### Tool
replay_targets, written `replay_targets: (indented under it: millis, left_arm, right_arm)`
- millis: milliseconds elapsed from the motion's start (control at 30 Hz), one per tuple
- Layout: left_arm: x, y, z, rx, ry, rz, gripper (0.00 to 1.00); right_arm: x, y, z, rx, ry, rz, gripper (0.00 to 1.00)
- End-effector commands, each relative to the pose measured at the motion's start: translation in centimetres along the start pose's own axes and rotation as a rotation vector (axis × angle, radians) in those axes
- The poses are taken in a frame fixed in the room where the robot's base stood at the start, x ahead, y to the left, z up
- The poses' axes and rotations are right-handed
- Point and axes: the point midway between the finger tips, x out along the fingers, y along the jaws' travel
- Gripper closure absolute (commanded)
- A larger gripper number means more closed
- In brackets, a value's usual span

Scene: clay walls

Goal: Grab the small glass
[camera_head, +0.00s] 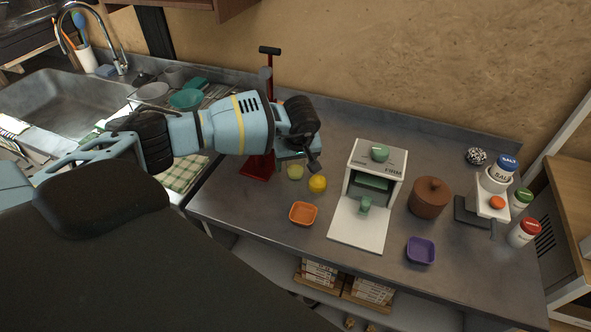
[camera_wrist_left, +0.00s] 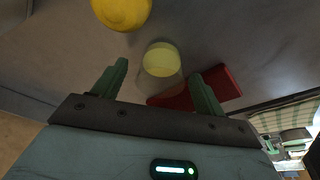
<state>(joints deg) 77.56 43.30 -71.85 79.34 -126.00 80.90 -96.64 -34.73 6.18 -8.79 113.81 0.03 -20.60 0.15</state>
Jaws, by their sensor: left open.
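The small glass (camera_head: 295,172) stands on the grey counter, with something pale yellow-green in it. In the left wrist view the glass (camera_wrist_left: 161,62) is clear-walled and sits between and just beyond the two green fingertips. My left gripper (camera_head: 298,163) is open and empty, reaching down right behind the glass in the head view. In the left wrist view the left gripper (camera_wrist_left: 158,80) has a finger on each side of the glass; I cannot tell whether either touches it. My right gripper is not in view.
A yellow lemon-like fruit (camera_head: 317,183) lies close to the glass, and also shows in the left wrist view (camera_wrist_left: 121,10). A red stand (camera_head: 258,166) is close on the left. An orange bowl (camera_head: 303,213) and a white machine (camera_head: 377,165) stand nearby.

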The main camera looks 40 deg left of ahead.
Motion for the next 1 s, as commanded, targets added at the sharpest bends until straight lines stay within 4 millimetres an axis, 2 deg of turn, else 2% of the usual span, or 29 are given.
replay_targets:
  millis: [233,600,633,1000]
  left_arm:
    - [0.16,0.03,0.02,0.001,0.000,0.001,0.28]
    - [0.13,0.03,0.01,0.001,0.000,0.001,0.75]
    - [0.11,0.04,-0.01,0.001,0.000,0.001,0.77]
    - [-0.13,-0.01,0.00,-0.001,0.001,0.001,0.78]
  right_arm:
    - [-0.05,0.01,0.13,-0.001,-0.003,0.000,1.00]
    - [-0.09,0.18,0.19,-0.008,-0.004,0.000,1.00]
    - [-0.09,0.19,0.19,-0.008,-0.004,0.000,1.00]
    - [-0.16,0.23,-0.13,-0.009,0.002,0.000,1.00]
